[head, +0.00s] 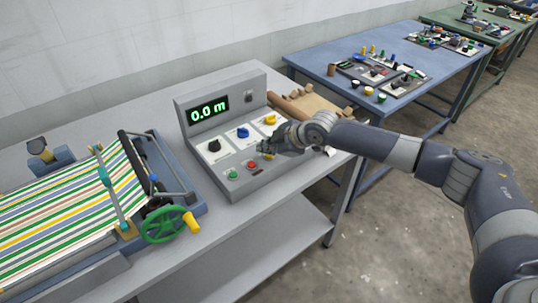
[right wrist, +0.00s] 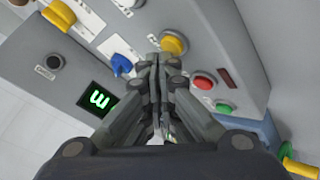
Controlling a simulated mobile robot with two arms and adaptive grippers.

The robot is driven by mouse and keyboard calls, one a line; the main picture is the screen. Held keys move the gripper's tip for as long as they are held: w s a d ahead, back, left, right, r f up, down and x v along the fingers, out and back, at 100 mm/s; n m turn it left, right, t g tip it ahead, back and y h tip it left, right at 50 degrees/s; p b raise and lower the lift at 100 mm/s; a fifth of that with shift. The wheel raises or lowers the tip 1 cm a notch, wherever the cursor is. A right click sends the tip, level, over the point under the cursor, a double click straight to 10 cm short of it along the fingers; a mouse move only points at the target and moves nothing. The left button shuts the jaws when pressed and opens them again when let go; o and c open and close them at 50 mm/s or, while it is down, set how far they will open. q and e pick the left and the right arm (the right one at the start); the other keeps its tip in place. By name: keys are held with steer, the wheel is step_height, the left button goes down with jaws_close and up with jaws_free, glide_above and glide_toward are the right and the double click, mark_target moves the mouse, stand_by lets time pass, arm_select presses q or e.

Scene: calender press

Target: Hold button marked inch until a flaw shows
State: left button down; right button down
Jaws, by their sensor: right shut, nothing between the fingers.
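The grey control box (head: 180,108) stands on the table with a display (head: 208,109) reading 0.0 m. Its lower row has a green button (head: 233,174), a red button (head: 252,163) and a yellow button (head: 267,154). No marking "inch" can be read. My right gripper (head: 273,147) is shut and empty at the yellow button. In the right wrist view, its fingertips (right wrist: 161,60) lie just beside or over the yellow button (right wrist: 173,42); whether they touch is unclear. Striped cloth (head: 70,215) lies on the press at left, with no flaw clearly visible. My left gripper is out of view.
Above the buttons are a black knob (head: 214,145), a blue knob (head: 243,132) and a yellow knob (head: 270,119). A green handwheel (head: 165,225) sits at the press's side. Brown rolls (head: 310,105) lie behind the box. A blue table (head: 310,63) stands beyond.

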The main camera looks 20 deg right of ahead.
mark_target(268, 157)
steer(key=shift+f, duration=0.45)
stand_by(1.4)
steer(key=shift+r, duration=0.1)
steer(key=shift+r+p, duration=0.75)
step_height(268, 157, up, 5)
steer(key=p, duration=0.4)
steer(key=shift+r+p, duration=0.1)
steer(key=shift+p, duration=0.2)
